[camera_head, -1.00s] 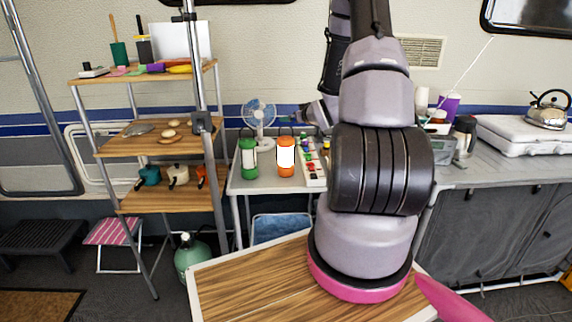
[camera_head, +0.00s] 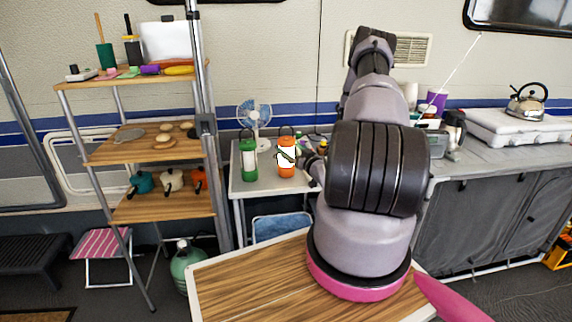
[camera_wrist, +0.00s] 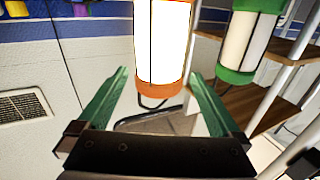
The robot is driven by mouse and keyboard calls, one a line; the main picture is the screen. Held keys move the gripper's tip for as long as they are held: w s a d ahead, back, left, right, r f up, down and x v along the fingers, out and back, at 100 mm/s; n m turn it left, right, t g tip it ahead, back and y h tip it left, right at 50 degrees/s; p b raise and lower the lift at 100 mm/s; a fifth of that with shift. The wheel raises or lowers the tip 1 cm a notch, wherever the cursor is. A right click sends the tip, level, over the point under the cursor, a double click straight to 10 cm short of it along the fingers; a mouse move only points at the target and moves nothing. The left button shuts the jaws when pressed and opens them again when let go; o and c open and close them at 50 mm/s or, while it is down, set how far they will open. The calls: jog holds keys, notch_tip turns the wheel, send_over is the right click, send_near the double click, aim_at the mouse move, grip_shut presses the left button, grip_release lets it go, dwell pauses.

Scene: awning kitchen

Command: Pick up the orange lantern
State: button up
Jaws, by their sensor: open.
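The orange lantern (camera_head: 287,167), with a white middle and a dark top handle, stands upright on a small grey table. In the wrist view its bright white body and orange end (camera_wrist: 159,90) fill the top centre. My gripper (camera_head: 290,156) is at the lantern from its right side in the head view, and one finger crosses in front of its white body. In the wrist view my gripper's (camera_wrist: 158,75) green fingers are spread, one on each side of the lantern in the picture. Contact cannot be told. Nothing is held.
A green lantern (camera_head: 248,160) stands just left of the orange one, and also shows in the wrist view (camera_wrist: 245,42). A small fan (camera_head: 254,115) stands behind. A wooden shelf rack (camera_head: 130,153) is to the left. Small colourful items lie behind my arm.

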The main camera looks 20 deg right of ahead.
jog(key=shift+w, duration=1)
jog(key=w, duration=0.2)
jog(key=w+f, duration=0.1)
jog(key=w, duration=0.1)
jog(key=shift+w+a, duration=0.1)
jog(key=shift+a, duration=0.2)
jog(key=shift+w+r, duration=0.1)
jog(key=shift+w, duration=0.55)
grip_shut()
